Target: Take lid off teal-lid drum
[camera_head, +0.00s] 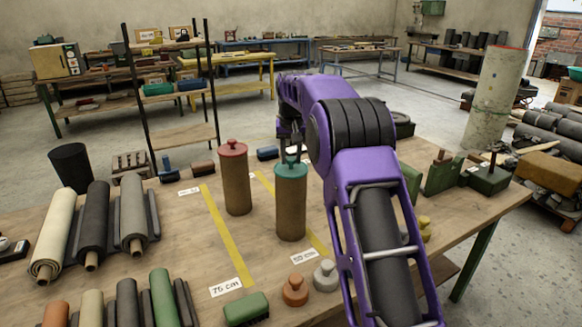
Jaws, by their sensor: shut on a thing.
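The teal-lid drum (291,213) is a brown cylinder standing upright on the table. Its teal lid (291,171) sits on its top, and I see no clear gap between lid and drum. My gripper (291,156) comes down from above at the end of my purple arm and is shut on the lid's knob. The fingertips are small and dark here, so the exact grip is hard to see. A second brown drum with a red lid (233,150) stands just to the left, apart from the teal-lid drum.
Rolled sheets (100,225) lie on the left of the wooden table (185,262). A green block (246,309), an orange weight (295,290) and a grey weight (326,275) sit in front. Green fixtures (488,180) stand at the right. Yellow tape strips (226,236) mark the table.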

